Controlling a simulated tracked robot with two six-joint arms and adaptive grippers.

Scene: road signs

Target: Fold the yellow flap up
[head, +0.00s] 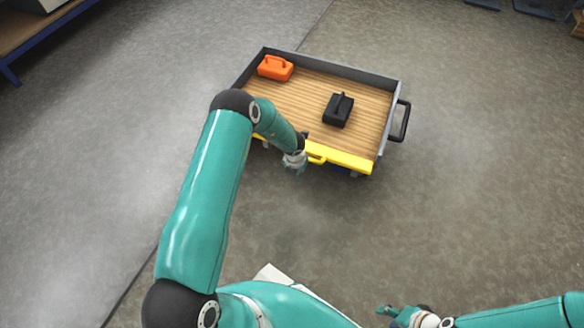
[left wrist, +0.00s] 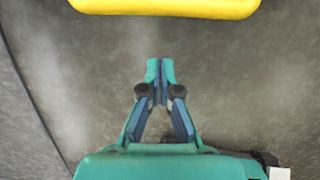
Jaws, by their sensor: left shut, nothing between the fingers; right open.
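The yellow flap (head: 345,160) runs along the near side of a wood-floored cart, with a yellow handle (head: 317,158) on its outer face. From here it shows as a narrow strip; I cannot tell its exact angle. My left gripper (head: 294,168) is just in front of the flap, left of the handle, and covers part of the strip with its arm. In the left wrist view a yellow piece (left wrist: 165,7) crosses the top edge, beyond the shut, empty fingertips (left wrist: 160,65) and apart from them. My right gripper (head: 386,311) is open and empty at the bottom, far from the cart.
The cart bed (head: 300,105) has grey walls on its other sides and a black push handle (head: 401,121) at the right. An orange case (head: 275,69) and a black case (head: 338,111) stand in it. A shelf (head: 30,25) is at the upper left.

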